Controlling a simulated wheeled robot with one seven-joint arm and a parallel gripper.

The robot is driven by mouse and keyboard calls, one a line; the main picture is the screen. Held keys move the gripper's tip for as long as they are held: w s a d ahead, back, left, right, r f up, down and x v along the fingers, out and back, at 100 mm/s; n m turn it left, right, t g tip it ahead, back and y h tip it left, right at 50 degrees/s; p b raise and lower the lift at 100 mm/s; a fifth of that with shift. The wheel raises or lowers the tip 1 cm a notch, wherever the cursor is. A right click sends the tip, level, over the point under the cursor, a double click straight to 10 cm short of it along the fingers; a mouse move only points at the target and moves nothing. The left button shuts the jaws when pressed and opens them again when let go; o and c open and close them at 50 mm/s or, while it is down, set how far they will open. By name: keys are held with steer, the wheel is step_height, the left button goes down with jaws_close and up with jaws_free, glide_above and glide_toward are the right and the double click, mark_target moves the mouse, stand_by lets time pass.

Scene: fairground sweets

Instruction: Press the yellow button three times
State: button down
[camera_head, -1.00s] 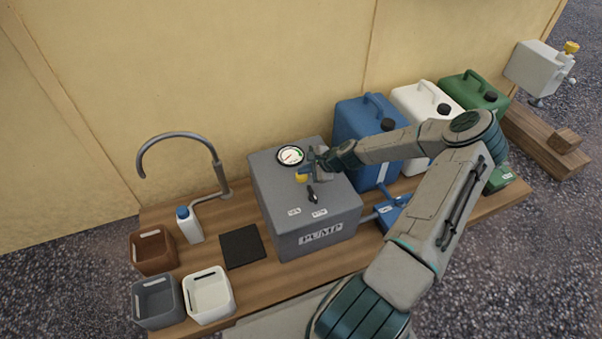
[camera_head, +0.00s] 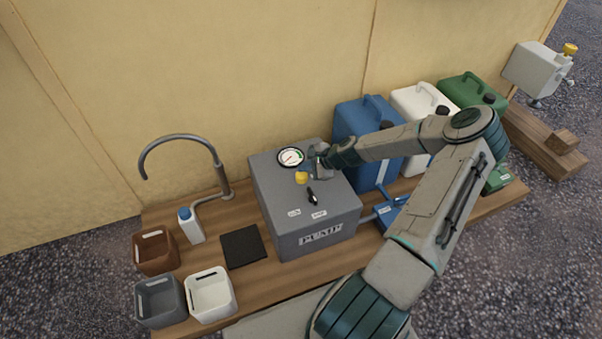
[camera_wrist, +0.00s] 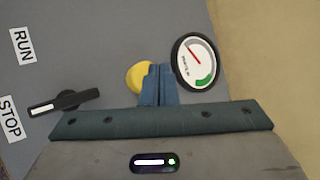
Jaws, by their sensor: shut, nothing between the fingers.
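The yellow button (camera_head: 301,177) is on top of the grey pump box (camera_head: 280,191), between a round gauge (camera_head: 291,157) and a black switch (camera_head: 312,198). My gripper (camera_head: 316,152) is over the box, just right of the gauge and up from the button in the head view. In the wrist view the shut blue fingers (camera_wrist: 158,84) partly cover the button (camera_wrist: 138,77). The gauge (camera_wrist: 199,61) is to their right, its red needle off the green zone. The switch (camera_wrist: 66,102) is to the left, nearer the RUN and STOP labels. The gap between fingertips and button is hard to judge.
A tap (camera_head: 183,140), a white bottle (camera_head: 190,225), a black mat (camera_head: 243,246) and several small bins stand left of the pump. Blue (camera_head: 356,120), white (camera_head: 410,98) and green (camera_head: 468,88) canisters stand right. The yellow wall is behind.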

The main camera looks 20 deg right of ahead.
mark_target(305, 175)
steer(key=shift+r+p, duration=2)
steer(key=shift+r, duration=0.5)
